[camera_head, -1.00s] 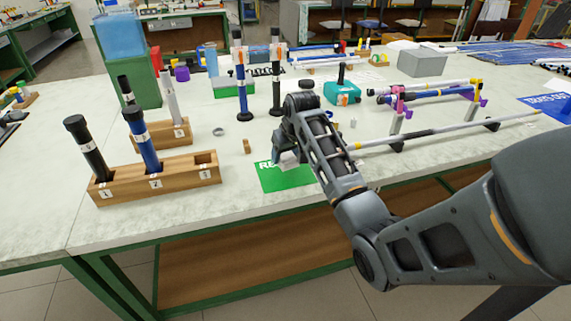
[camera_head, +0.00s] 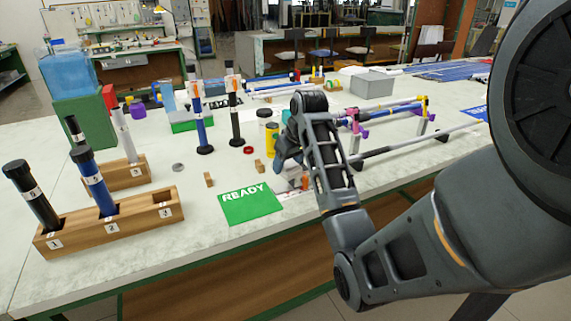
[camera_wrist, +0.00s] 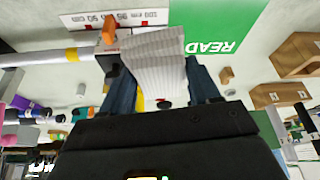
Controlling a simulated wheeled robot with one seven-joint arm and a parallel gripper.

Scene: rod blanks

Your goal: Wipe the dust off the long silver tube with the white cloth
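The long silver tube (camera_head: 420,140) lies level across dark supports on the right of the bench in the head view. Its dark grey section is nearer my arm. In the wrist view the tube (camera_wrist: 40,58) enters from the left and ends close to the cloth. The white ribbed cloth (camera_wrist: 155,55) lies between the two dark blue fingers of my gripper (camera_wrist: 161,85), which looks shut on it. In the head view my gripper (camera_head: 290,160) is at the tube's near end, largely hidden by my arm. I cannot tell whether the cloth touches the tube, nor see dust.
A green READY mat (camera_head: 250,203) lies left of my gripper. An orange block (camera_wrist: 109,32) stands by the tube's end near a printed scale strip (camera_wrist: 80,20). Wooden racks (camera_head: 110,222) with rods stand left. Purple-clamped rods (camera_head: 390,110) lie behind the tube.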

